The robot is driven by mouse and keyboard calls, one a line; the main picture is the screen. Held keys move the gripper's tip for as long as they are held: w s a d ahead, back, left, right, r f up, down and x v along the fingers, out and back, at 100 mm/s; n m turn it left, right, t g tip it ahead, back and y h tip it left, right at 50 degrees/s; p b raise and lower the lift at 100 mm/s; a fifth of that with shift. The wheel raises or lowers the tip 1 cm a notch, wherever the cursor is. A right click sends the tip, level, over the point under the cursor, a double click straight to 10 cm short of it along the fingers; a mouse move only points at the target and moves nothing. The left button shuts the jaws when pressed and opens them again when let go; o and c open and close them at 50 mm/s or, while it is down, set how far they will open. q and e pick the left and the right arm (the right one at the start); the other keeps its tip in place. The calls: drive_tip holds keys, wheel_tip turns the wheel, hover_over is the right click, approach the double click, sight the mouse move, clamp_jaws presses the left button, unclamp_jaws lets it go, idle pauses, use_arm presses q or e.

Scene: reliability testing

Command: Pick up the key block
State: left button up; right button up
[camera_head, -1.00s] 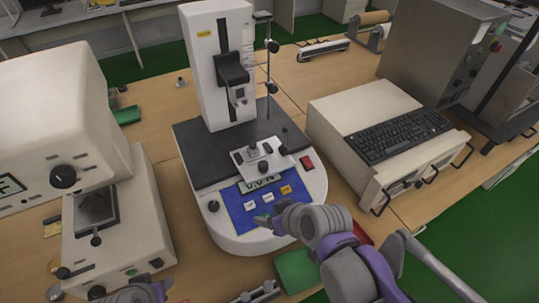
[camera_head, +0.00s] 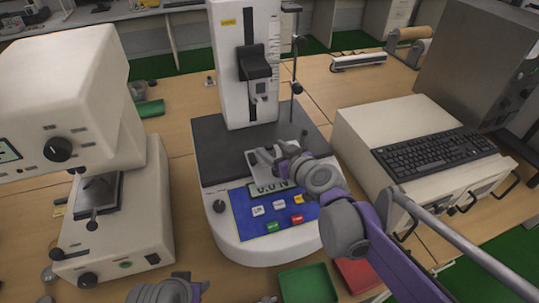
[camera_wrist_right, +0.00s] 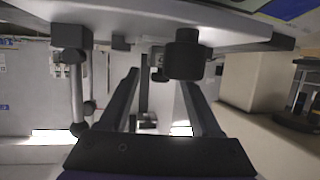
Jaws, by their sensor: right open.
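My right gripper (camera_head: 265,155) is over the small white stage (camera_head: 258,172) at the front of the white tester's dark base. Its fingers and wrist cover most of the stage top, so I cannot clearly pick out the key block in the head view. In the right wrist view the two dark fingers (camera_wrist_right: 160,80) stand apart, with a gap between them. A dark round knob (camera_wrist_right: 187,55) and small metal parts show around the fingertips; I cannot tell which, if any, is the key block. Only a grey and purple part of my left arm shows at the bottom of the head view.
The tester's tall white column (camera_head: 245,100) stands behind the stage, with a thin rod beside it. A blue button panel (camera_head: 250,215) is in front. A large white instrument (camera_head: 60,80) is at left. A keyboard (camera_head: 435,152) lies on a box at right. A green tray (camera_head: 308,283) is below.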

drive_tip(key=x, duration=0.5)
drive_tip(key=shift+w+a+r, duration=0.1)
drive_tip(key=shift+w+r, duration=0.05)
clamp_jaws()
